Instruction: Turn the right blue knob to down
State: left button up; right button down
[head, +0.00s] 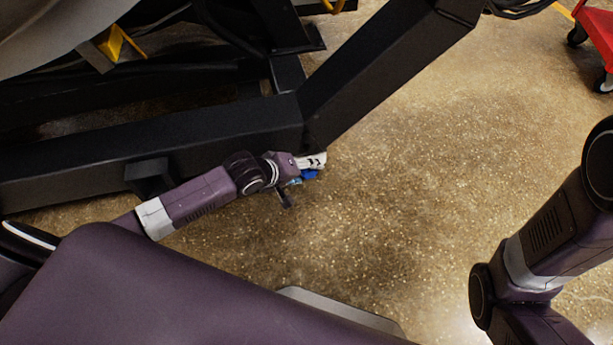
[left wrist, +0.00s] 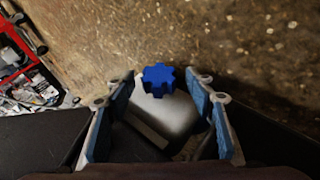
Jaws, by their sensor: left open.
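A blue knob (left wrist: 158,79) with a lobed, gear-like rim shows in the left wrist view. It sits at the far end of a grey metal part (left wrist: 168,115), between and a little beyond my open fingers. Only one knob is seen there, and its pointing direction cannot be read. My left gripper (head: 314,165) is low by the black frame's corner in the head view, its blue-padded fingers apart and no contact with the knob visible. A small blue patch at it could be knob or finger pad. My right gripper is out of view; only part of that arm shows.
Thick black frame beams (head: 220,130) run beside and above my left arm in the head view. Open speckled floor (head: 410,210) lies to the right. A red wheeled cart (head: 597,32) stands at the top right.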

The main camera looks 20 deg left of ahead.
pick_arm(q)
jog(key=shift+w+d+f, duration=0.1)
jog(key=shift+w+f, duration=0.05)
jog(key=shift+f, duration=0.05)
